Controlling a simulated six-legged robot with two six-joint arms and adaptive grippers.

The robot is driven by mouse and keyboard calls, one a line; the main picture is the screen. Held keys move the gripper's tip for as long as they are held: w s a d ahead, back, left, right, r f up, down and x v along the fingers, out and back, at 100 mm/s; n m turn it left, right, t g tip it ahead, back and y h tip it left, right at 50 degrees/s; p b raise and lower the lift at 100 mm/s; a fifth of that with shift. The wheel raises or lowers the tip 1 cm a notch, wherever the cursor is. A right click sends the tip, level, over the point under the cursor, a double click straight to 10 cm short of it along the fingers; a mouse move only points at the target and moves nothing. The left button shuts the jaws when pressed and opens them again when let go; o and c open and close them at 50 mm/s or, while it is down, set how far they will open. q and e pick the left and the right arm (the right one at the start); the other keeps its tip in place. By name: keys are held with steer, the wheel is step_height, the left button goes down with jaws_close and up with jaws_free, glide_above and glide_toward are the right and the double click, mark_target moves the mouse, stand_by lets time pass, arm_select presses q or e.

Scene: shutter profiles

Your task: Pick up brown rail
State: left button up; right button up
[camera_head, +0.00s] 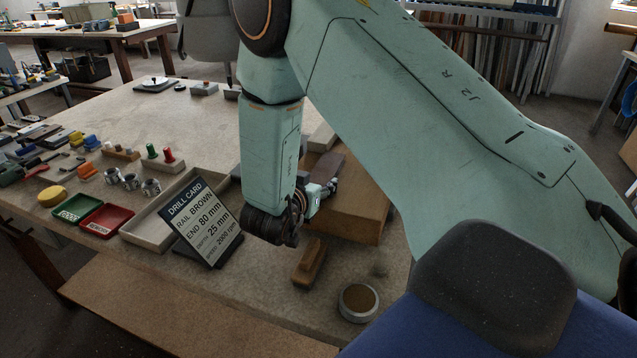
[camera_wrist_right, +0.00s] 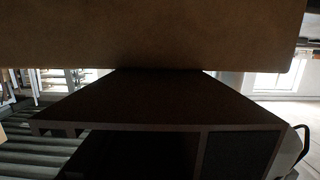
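The brown rail is hard to make out. A dark brown piece (camera_head: 328,165) shows just beyond my right gripper (camera_head: 331,187) in the head view, partly hidden by my arm; I cannot tell if it is the rail. In the right wrist view a dark, hollow-ended profile (camera_wrist_right: 125,100) fills the middle, under a broad brown surface (camera_wrist_right: 160,35). My right gripper is at the left side of a brown block (camera_head: 358,217) on the table. Its fingers are small and partly hidden, so I cannot see whether they are open or shut. My left gripper is out of view.
A drill card (camera_head: 200,222) reading "RAIL BROWN" leans left of my right arm. A wooden brush-like block (camera_head: 310,263) and a round tin (camera_head: 358,302) lie in front. A green tray (camera_head: 78,208), a red tray (camera_head: 106,219) and small tools sit at the left.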

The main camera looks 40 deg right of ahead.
steer(key=shift+d+f, duration=0.1)
steer(key=shift+c, duration=1.4)
steer(key=shift+s+a, duration=0.1)
steer(key=shift+a, duration=0.1)
steer(key=c, duration=0.4)
steer(key=shift+d, duration=0.1)
step_height(320, 180, up, 9)
steer(key=shift+r+p, duration=0.1)
steer(key=shift+p, duration=0.45)
steer(key=shift+r, duration=0.45)
